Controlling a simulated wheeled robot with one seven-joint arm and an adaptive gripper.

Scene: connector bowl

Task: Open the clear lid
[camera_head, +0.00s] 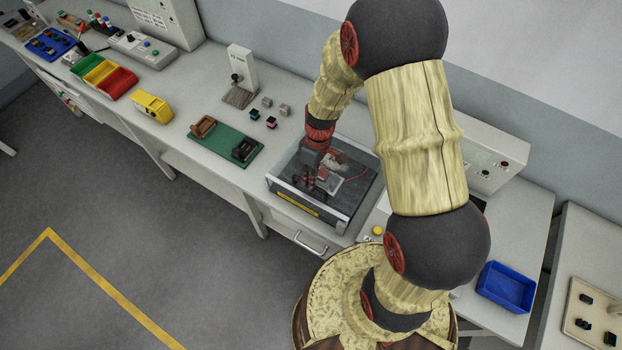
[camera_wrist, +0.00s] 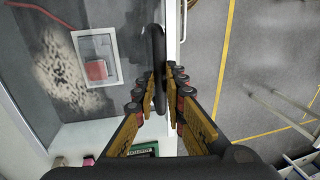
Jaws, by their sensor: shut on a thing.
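The clear lid (camera_head: 350,208) is a see-through panel on a dark-framed box on the bench, with a yellow label on the front. It looks down over the box, with a light frame and a red part visible through it. The lid also fills the left of the wrist view (camera_wrist: 60,95). My gripper (camera_head: 309,183) is at the front left part of the lid. In the wrist view, my gripper (camera_wrist: 160,98) has its fingers closed around a dark bar-shaped handle (camera_wrist: 159,45) along the lid's front edge. My arm partly hides the box's back.
A green board (camera_head: 222,146) with brown and dark holders lies left of the box. Small connectors (camera_head: 271,122) lie behind it. A blue bin (camera_head: 505,287) stands at the right. Open floor (camera_head: 150,235) lies in front of the bench.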

